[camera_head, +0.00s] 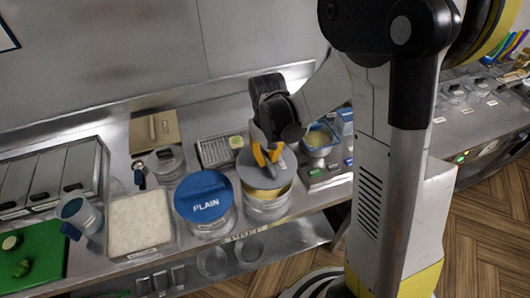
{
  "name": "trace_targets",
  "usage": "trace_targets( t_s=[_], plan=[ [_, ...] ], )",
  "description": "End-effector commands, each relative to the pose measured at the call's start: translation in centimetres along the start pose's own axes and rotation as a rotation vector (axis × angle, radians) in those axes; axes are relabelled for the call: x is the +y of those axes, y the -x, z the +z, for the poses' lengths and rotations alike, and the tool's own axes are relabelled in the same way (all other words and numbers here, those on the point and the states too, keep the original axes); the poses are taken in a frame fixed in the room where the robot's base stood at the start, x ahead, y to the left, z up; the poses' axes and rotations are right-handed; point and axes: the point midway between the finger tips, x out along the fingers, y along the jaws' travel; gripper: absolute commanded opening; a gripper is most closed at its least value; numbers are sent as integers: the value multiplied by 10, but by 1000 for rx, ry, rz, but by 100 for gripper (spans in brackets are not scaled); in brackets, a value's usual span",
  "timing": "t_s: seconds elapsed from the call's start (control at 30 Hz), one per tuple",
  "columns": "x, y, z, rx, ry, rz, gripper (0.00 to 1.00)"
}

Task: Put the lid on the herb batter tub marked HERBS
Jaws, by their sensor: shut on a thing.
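My gripper (266,160) points down and is shut on a grey round lid (284,168), seemingly by its middle. The lid is over the mouth of a metal tub (268,211) with pale yellow batter showing along its front edge. The lid looks slightly raised or off-centre; I cannot tell if it touches the rim. Most of the tub's opening is hidden under the lid. I cannot read any HERBS mark on this tub. A small label (246,236) on the counter edge is too small to read surely.
A tub with a blue lid marked PLAIN (205,196) stands close on the left. A tray of white crumbs (138,222) lies further left.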

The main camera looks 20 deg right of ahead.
Motion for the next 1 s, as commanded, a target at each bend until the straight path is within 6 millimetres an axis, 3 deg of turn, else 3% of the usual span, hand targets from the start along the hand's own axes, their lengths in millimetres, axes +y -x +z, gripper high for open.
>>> trace_targets(
  t_s=[0.5,1.0],
  plan=[
    [0,-57,0,0,1,0,0],
    [0,-61,0,0,1,0,0]
  ],
)
